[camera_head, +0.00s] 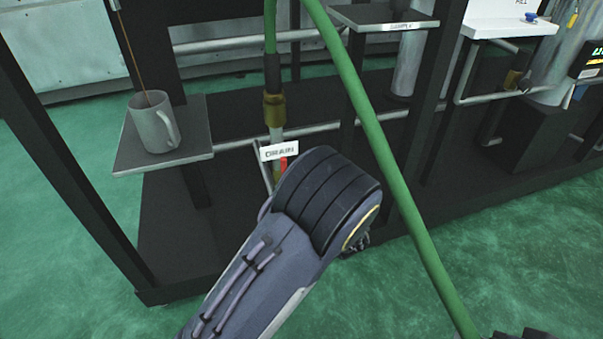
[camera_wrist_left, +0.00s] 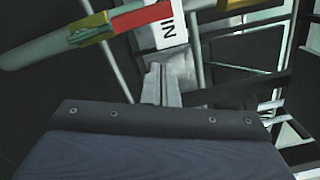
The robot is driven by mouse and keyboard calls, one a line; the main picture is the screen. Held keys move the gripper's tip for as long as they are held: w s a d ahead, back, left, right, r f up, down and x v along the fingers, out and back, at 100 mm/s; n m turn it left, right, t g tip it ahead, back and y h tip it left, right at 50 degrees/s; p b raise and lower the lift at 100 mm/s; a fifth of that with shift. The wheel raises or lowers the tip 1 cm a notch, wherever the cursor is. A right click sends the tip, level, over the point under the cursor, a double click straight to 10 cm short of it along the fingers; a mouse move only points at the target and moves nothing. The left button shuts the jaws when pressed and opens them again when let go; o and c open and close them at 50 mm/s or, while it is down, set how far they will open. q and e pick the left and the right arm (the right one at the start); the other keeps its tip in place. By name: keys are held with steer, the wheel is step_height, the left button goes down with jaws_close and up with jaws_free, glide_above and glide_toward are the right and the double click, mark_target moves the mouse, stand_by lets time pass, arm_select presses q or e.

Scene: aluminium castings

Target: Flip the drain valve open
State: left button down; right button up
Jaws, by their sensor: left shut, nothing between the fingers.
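The drain valve shows a red handle (camera_head: 283,163) just below the white DRAIN label (camera_head: 279,150), on a thin upright pipe. In the left wrist view the red handle (camera_wrist_left: 132,19) lies along a pale pipe (camera_wrist_left: 50,46) with a yellow band, beside the label (camera_wrist_left: 168,32), of which only the end letters show. My left gripper (camera_wrist_left: 159,72) is shut and empty, its fingertips a little below the label in that view; I cannot tell whether they touch anything. In the head view my left forearm hides the gripper and the lower part of the valve.
A grey mug (camera_head: 152,125) stands on a small shelf (camera_head: 190,145) at the left. A green hose (camera_head: 372,125) runs down across the front, right of my arm. Dark frame posts (camera_head: 437,85) and pipes (camera_head: 245,38) surround the valve.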

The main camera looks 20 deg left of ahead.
arm_select(q)
steer(key=p+v, duration=0.2)
steer(key=v, duration=0.8)
steer(key=shift+p, duration=0.4)
steer(key=shift+w+d, duration=0.1)
steer(key=shift+d, duration=0.05)
steer(key=s+a+n+g, duration=0.4)
steer(key=s+a+g, duration=0.15)
steer(key=a, duration=0.25)
steer(key=s+a+n+g, duration=0.4)
steer(key=s+a+g, duration=0.1)
steer(key=a+g, duration=0.15)
steer(key=s+a+n+g+h, duration=0.2)
steer(key=s+n+g+h, duration=0.15)
steer(key=s+h, duration=0.45)
steer(key=s+d+r+n+t+h, duration=0.5)
steer(key=s+r+t+h, duration=0.2)
steer(key=s, duration=0.1)
step_height(320, 180, up, 34)
steer(key=p, duration=3.4)
steer(key=shift+w, duration=0.25)
